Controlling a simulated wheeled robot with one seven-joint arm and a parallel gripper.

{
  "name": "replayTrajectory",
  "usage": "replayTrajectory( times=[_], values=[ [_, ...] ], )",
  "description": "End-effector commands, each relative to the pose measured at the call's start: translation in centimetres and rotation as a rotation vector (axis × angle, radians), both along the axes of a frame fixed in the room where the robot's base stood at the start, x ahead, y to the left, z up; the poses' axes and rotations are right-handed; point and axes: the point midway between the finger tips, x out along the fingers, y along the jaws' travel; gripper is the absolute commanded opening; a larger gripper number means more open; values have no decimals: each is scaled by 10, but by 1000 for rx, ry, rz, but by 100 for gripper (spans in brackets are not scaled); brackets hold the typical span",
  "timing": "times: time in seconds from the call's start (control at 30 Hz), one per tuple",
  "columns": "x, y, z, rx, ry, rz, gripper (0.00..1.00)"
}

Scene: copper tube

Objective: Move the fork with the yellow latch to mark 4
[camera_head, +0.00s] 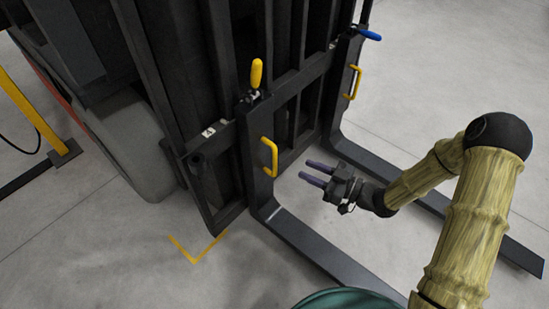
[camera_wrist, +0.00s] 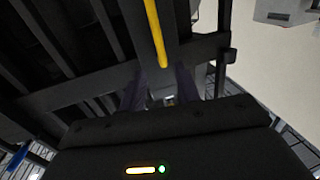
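The fork with the yellow latch (camera_head: 330,254) is the nearer of two dark forks on the carriage. Its yellow latch (camera_head: 256,73) stands nearly upright at the top of its shank. A yellow handle (camera_head: 268,157) is fixed on the shank; a yellow bar (camera_wrist: 156,34), apparently this handle, shows in the wrist view ahead of the gap between my fingers. A small white label (camera_head: 208,132) on the carriage, left of this fork, seems to read 4. My gripper (camera_head: 306,169) is open and empty, right of the handle and apart from it, with its purple fingers pointing towards it.
The other fork (camera_head: 519,252) has a blue latch (camera_head: 369,34) and a yellow handle (camera_head: 352,82). A yellow corner line (camera_head: 195,259) marks the floor. A teal rounded object (camera_head: 350,300) is at the bottom edge. Floor between the forks is clear beneath my arm.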

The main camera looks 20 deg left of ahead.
Motion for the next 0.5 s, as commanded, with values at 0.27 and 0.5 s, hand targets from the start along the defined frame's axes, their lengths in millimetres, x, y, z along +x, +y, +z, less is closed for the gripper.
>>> replayTrajectory(
  times=[0.27,0.5],
  values=[
    [4,50,-4,0,-4,3,32],
    [7,92,-3,1,-3,3,32]
  ],
)
